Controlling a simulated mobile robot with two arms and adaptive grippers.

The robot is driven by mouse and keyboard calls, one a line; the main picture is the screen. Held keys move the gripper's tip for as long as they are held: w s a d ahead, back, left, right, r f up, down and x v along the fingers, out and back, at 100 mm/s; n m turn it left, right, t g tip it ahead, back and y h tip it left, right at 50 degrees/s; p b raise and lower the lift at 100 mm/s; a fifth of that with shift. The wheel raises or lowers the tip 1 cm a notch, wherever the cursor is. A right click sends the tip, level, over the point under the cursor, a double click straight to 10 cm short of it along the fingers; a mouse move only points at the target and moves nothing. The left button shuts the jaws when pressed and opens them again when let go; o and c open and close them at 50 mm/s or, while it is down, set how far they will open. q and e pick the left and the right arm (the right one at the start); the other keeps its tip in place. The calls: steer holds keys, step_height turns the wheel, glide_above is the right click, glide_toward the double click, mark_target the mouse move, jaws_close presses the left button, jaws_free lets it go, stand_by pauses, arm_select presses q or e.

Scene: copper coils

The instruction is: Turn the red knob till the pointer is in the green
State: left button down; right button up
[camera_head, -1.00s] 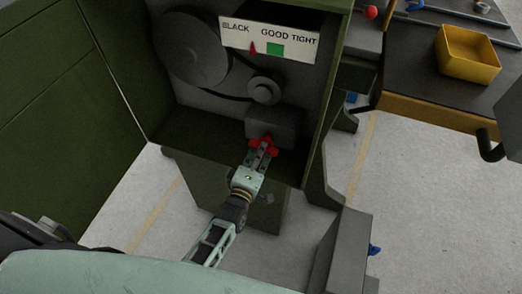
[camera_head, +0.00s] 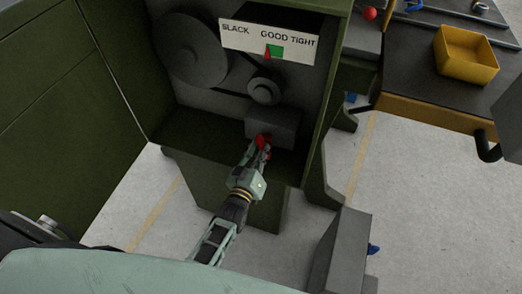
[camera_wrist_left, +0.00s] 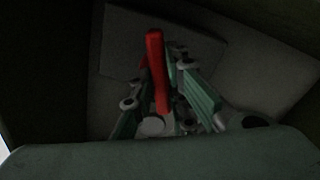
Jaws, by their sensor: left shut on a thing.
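The red knob (camera_head: 263,139) sits on the front of a grey block inside the open green machine cabinet. My left gripper (camera_head: 260,148) is shut on the knob and partly hides it. In the left wrist view the red knob (camera_wrist_left: 156,70) stands between the two fingers of my left gripper (camera_wrist_left: 165,95). The white gauge plate (camera_head: 240,38) above reads SLACK, GOOD and TIGHT. Its red pointer (camera_head: 267,53) is at the left edge of the green patch (camera_head: 277,51). My right gripper is not in view.
A large grey pulley (camera_head: 192,48) and a smaller pulley (camera_head: 264,90) with a dark belt sit behind the gripper. The green cabinet door (camera_head: 70,90) stands at left. A yellow bin (camera_head: 467,55) rests on a bench at right.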

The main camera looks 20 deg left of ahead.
arm_select(q)
steer(key=shift+f+m, duration=0.1)
steer(key=shift+m, duration=1.8)
steer(key=c, duration=1.7)
jaws_free()
steer(key=s, duration=1.2)
steer(key=shift+a, duration=0.2)
